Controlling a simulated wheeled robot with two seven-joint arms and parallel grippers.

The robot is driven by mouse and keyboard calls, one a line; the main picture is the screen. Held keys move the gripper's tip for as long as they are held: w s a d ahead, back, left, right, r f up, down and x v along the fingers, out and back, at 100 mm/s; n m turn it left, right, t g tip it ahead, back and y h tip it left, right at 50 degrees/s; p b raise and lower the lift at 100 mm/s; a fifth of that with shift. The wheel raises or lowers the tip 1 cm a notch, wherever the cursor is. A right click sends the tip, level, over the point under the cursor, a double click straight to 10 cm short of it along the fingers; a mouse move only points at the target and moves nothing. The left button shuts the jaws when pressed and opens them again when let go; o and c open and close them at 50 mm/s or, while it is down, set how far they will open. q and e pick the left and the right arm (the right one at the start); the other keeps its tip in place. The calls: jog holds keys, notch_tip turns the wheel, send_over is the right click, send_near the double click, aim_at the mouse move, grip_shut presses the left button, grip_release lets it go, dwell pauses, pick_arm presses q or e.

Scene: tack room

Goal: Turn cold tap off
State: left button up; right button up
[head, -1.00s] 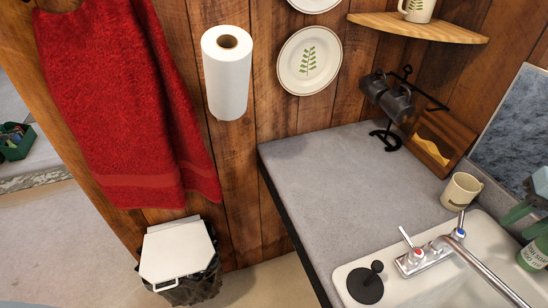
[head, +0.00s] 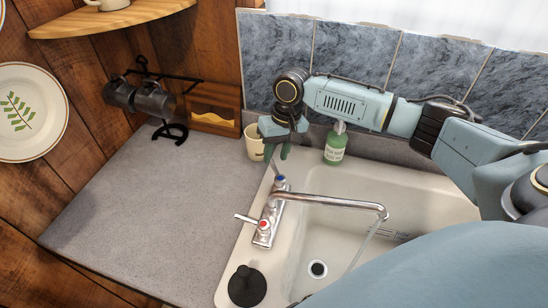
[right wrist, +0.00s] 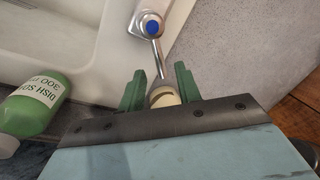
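The chrome faucet (head: 268,212) stands at the left rim of the white sink (head: 293,238). The cold tap, a lever with a blue cap (head: 280,180), is at its far end and also shows in the right wrist view (right wrist: 152,27). The red-marked hot lever (head: 246,219) is at the near end. A thin stream of water (head: 364,243) falls from the spout. My right gripper (head: 277,152) is above the cold lever's end. In the right wrist view its green fingers (right wrist: 160,82) are open, with the lever tip reaching towards the gap between them. My left gripper is not in view.
A cream mug (head: 254,142) stands close beside my right gripper. A green dish soap bottle (head: 335,145) is behind the sink. A black plunger-like stopper (head: 247,286) sits at the near left rim. The grey counter (head: 150,205) is mostly clear.

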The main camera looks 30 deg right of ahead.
jog(key=shift+a+f, duration=0.25)
jog(key=shift+f, duration=1)
grip_shut()
jog(key=shift+w, duration=0.1)
